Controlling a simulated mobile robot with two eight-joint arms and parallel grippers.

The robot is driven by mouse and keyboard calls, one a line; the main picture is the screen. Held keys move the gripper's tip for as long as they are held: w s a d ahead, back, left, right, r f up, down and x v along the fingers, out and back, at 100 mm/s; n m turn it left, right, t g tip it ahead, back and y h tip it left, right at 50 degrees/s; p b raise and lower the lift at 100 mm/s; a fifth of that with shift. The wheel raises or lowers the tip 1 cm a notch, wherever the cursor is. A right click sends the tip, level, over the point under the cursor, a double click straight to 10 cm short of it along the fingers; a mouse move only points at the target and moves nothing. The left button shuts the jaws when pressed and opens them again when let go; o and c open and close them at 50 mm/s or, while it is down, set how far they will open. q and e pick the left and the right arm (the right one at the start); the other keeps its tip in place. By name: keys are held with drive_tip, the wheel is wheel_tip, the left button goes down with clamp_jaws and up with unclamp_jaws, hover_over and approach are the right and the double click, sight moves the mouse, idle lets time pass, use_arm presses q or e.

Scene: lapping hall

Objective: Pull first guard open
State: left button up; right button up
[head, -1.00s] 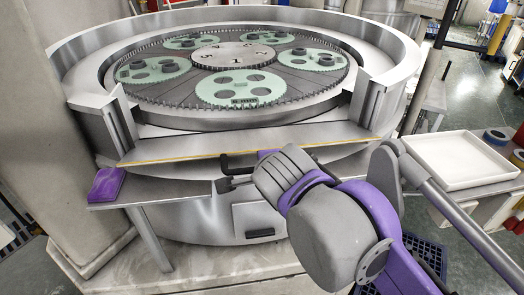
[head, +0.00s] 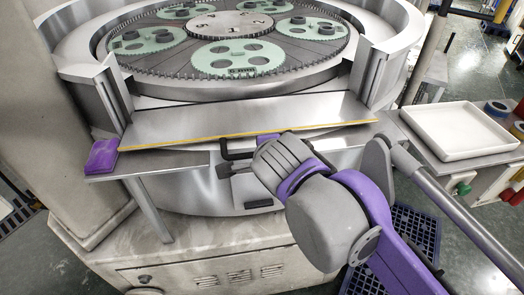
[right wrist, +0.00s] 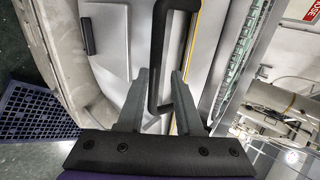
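The first guard (head: 240,120) is a flat metal panel with a yellow front edge, tilted outward at the front of the round lapping machine. Its black bar handle (head: 228,147) sticks out below the yellow edge, and it also shows in the right wrist view (right wrist: 157,60). My right gripper (head: 224,170) is at the handle. In the right wrist view its two grey fingers (right wrist: 162,72) stand apart, with the handle bar showing between them. Part of the handle is hidden behind my right gripper in the head view. My left gripper is not in view.
Green geared carriers (head: 237,60) lie on the machine's plate behind the guard. A purple block (head: 102,156) sits on the ledge at left. A white tray (head: 460,131) stands on a side table at right. A blue crate (head: 412,235) is on the floor.

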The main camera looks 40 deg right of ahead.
drive_tip(key=shift+o, duration=0.8)
drive_tip(key=p+v, duration=0.1)
drive_tip(key=v, duration=1)
drive_tip(key=shift+f, duration=0.1)
drive_tip(key=shift+c, duration=0.3)
